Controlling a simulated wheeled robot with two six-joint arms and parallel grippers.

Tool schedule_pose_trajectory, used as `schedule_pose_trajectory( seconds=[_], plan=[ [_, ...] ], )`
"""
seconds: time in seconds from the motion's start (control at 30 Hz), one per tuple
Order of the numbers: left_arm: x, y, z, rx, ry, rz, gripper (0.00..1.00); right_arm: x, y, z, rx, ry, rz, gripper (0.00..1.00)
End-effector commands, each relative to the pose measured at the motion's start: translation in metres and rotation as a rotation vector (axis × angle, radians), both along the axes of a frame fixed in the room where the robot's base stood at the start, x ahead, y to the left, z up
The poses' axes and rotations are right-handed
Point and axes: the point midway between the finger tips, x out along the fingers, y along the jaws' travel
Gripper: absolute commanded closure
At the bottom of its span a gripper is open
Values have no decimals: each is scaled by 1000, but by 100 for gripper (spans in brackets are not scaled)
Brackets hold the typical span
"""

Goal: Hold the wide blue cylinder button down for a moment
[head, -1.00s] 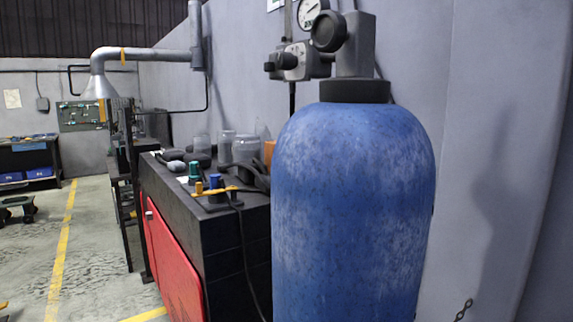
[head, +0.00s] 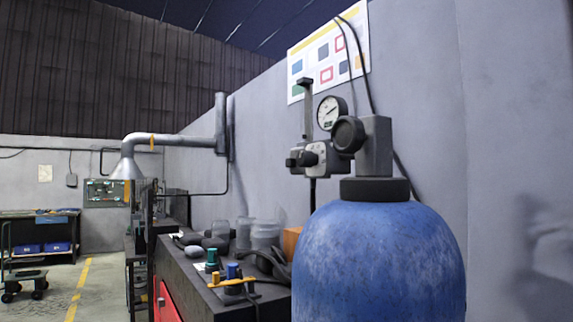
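Neither of my grippers shows in the head view.
A large blue gas tank (head: 378,265) with a gauge (head: 331,113) stands close at the right, partly beside the bench. Clear jars (head: 264,234) stand behind the buttons. Open floor with a yellow line (head: 80,285) lies left.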

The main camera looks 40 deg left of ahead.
Motion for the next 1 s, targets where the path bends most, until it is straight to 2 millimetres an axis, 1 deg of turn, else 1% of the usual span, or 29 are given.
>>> schedule_pose_trajectory(
  seconds=[0.03, 0.2, 0.27, 0.3, 1.0],
  plan=[
    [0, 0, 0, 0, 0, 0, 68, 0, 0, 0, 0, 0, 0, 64],
    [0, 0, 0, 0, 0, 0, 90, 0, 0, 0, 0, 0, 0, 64],
    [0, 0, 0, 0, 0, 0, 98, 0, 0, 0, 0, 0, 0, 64],
    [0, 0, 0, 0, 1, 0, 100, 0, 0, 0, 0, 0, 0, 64],
    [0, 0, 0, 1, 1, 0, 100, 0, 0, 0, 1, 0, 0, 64]
  ],
)
